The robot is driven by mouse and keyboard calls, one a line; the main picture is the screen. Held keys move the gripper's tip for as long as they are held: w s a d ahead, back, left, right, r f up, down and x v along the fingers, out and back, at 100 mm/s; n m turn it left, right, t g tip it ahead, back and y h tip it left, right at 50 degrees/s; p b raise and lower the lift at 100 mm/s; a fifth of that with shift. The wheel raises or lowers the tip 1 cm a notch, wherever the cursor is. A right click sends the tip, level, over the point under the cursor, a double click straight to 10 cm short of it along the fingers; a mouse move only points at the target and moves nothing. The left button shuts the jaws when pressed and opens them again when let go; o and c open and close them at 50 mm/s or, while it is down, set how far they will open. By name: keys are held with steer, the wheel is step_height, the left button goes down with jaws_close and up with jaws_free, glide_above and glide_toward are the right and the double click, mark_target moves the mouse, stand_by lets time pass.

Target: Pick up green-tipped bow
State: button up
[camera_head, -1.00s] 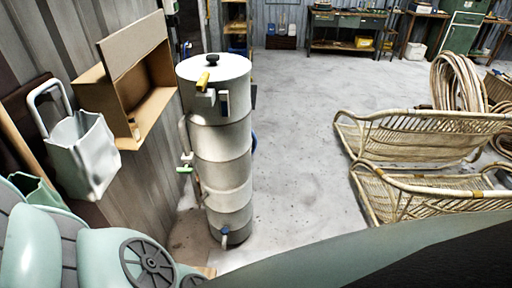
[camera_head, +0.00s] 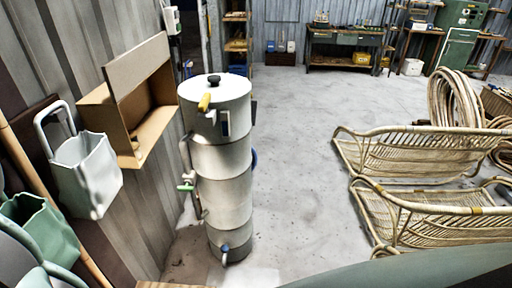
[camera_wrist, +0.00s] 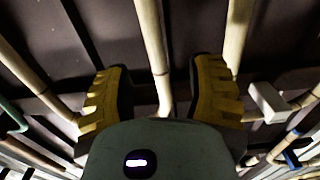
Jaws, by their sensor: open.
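My gripper (camera_wrist: 160,80) shows in the wrist view, with two ridged yellow and black fingers spread apart. A pale pole (camera_wrist: 152,40) runs down through the gap between the fingers as seen in the picture. I cannot tell how far it is from them, and nothing is visibly gripped. A green-ended piece (camera_wrist: 12,118) shows at the left edge of the wrist view, left of the left finger and apart from it. It may be the green-tipped bow. Its full shape is cut off. My gripper is not visible in the head view.
More pale poles flank the fingers in the wrist view, with a white block (camera_wrist: 268,102) and a blue piece (camera_wrist: 291,157) at right. The head view shows a white drum stack (camera_head: 222,165), a wall box (camera_head: 150,90), rattan frames (camera_head: 430,155) and clear floor between.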

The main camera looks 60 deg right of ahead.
steer(key=p+x, duration=0.1)
steer(key=x, duration=0.1)
steer(key=p+x, duration=0.1)
steer(key=x, duration=0.1)
steer(key=shift+w+d, duration=0.2)
steer(key=shift+w, duration=0.1)
steer(key=shift+o, duration=0.2)
steer(key=shift+a, duration=0.1)
jaws_close()
stand_by(0.3)
